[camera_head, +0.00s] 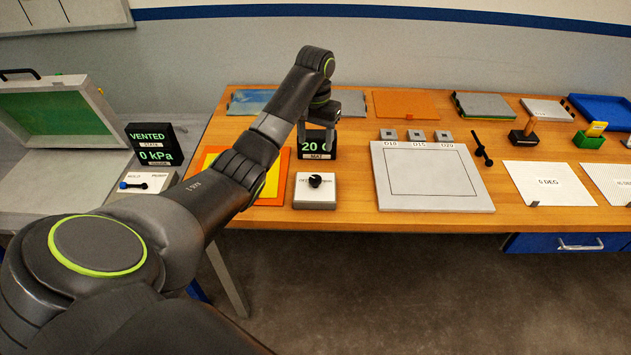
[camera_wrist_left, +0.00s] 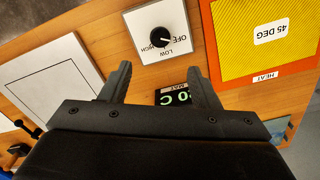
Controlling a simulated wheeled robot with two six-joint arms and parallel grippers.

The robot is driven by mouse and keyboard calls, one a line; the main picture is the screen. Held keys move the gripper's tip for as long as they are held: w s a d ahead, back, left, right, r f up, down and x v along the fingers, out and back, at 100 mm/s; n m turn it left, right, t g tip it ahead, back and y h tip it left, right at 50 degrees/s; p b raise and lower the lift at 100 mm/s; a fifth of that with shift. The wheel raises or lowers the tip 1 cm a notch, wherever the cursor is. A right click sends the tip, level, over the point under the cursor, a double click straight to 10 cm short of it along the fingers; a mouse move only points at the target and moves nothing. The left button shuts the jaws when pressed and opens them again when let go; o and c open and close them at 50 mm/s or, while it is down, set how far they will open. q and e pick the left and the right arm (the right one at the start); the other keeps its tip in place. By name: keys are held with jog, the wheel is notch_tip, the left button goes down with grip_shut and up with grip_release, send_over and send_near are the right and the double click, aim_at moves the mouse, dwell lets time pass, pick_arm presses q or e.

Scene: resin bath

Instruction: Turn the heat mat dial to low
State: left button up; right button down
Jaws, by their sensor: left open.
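The heat mat dial is a black knob (camera_head: 315,181) on a small white box (camera_head: 316,202) at the table's front left. In the left wrist view the knob (camera_wrist_left: 160,37) sits among OFF, LOW and HIGH labels, seen upside down. A small pale mark shows on it, but I cannot tell surely which label it points to. My left gripper (camera_head: 318,136) is open and empty, above and behind the dial by the display. In the wrist view its fingers (camera_wrist_left: 159,84) are apart, with the knob beyond their tips, untouched. My right gripper is out of view.
A black display (camera_head: 318,151) reading 20 C stands behind the dial. The orange and yellow heat mat (camera_head: 272,187) lies left of it, partly hidden by my arm. A white board (camera_head: 432,198) lies right. The vacuum chamber's display (camera_head: 151,147) stands far left.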

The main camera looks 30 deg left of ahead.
pick_arm(q)
jog(key=b, duration=0.4)
send_over(315, 178)
notch_tip(315, 178, down, 6)
jog(key=shift+d+r, duration=0.1)
jog(key=shift+r, duration=0.15)
notch_tip(315, 178, down, 8)
jog(key=shift+r+p, duration=0.2)
jog(key=shift+p, duration=0.35)
jog(key=shift+c, duration=0.2)
jog(key=shift+r, duration=0.1)
jog(key=c, duration=1)
